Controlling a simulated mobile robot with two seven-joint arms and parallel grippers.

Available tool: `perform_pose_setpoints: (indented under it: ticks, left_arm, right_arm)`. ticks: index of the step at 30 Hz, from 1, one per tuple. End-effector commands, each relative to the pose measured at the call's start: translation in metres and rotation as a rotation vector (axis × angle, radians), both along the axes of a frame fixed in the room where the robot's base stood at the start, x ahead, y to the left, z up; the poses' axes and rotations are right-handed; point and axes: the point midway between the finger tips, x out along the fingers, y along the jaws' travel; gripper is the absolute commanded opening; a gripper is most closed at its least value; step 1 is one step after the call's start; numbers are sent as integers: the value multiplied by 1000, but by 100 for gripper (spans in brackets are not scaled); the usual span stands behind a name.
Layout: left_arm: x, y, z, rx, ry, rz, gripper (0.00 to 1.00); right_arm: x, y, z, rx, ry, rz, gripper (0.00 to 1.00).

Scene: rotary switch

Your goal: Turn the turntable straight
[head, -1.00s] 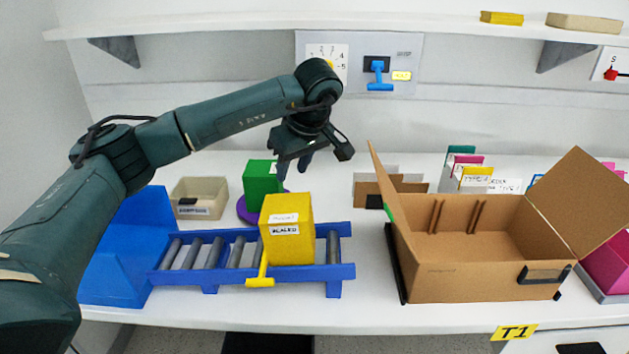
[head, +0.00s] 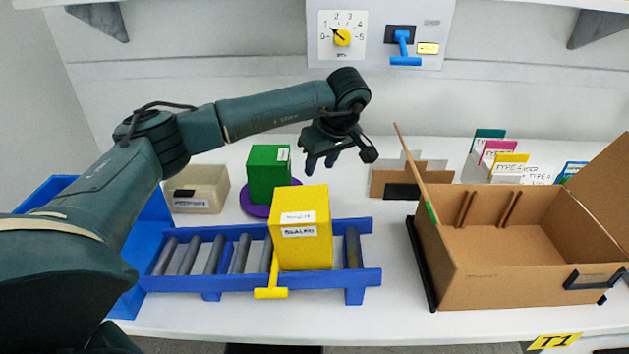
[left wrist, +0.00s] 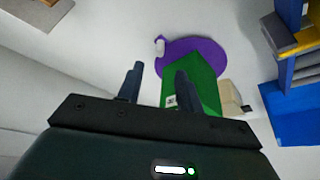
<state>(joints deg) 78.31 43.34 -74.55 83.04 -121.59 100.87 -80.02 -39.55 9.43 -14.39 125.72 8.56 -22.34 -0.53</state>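The purple turntable (head: 252,207) lies on the table behind the blue roller conveyor, with a green box (head: 269,174) standing on it. In the left wrist view the round purple disc (left wrist: 208,50) shows a small pale knob (left wrist: 160,46) at its rim, and the green box (left wrist: 198,88) stands on it at an angle. My left gripper (head: 322,162) hangs to the right of the green box, fingers pointing down. Its two fingers (left wrist: 157,75) are apart with nothing held between them; one overlaps the green box in the wrist view. My right gripper is out of view.
A yellow box (head: 303,235) sits on the blue conveyor (head: 215,284) in front. A beige bin (head: 198,190) stands left of the turntable. An open cardboard box (head: 520,275) stands at right. A wall panel (head: 428,15) holds a yellow dial (head: 342,38).

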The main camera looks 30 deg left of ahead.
Motion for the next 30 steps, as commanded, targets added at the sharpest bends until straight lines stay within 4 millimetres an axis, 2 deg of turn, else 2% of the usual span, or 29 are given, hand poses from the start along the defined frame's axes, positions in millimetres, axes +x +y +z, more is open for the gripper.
perform_pose_setpoints:
  ticks: [1,6,12,24,30]
  left_arm:
    - [1,4,-12,1,3,2,36]
    - [7,16,-42,1,2,2,36]
    - [11,23,-63,0,0,1,36]
    - [12,26,-68,1,-1,0,35]
    - [12,25,-68,1,-1,0,19]
  right_arm:
    - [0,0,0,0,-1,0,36]
    - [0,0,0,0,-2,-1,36]
    - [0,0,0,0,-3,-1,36]
    - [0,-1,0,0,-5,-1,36]
    - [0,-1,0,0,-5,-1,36]
